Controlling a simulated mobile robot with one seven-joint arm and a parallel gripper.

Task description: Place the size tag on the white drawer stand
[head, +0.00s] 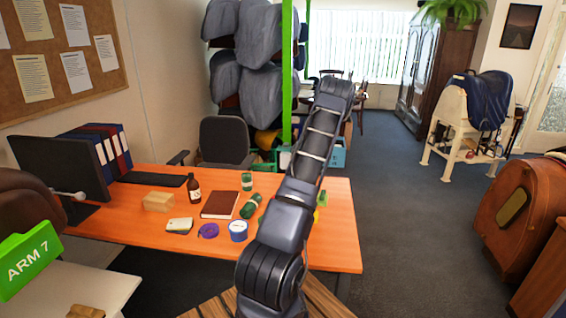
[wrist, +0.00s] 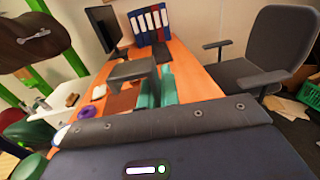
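The white drawer stand is most likely the cream-white wooden stand (head: 453,140) at the back right of the head view, bearing a dark blue saddle (head: 485,100). Small items sit on its low shelf. I cannot single out the size tag with certainty. A grey angular piece (wrist: 132,70) shows mid wrist view, close to two upright teal-green pieces. I cannot tell whether it is held or part of my gripper. My arm hides my gripper in the head view. The dark body (wrist: 165,140) fills the bottom of the wrist view, and finger opening is unclear.
The orange desk (head: 310,255) holds a brown book (head: 220,204), bottle (head: 194,188), purple roll (head: 208,230), blue tin (head: 238,231) and green rolls. A brown saddle (head: 530,220) stands at the right. A green ARM 7 sign (head: 28,262) is at left. The carpet (head: 400,220) right of the desk is clear.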

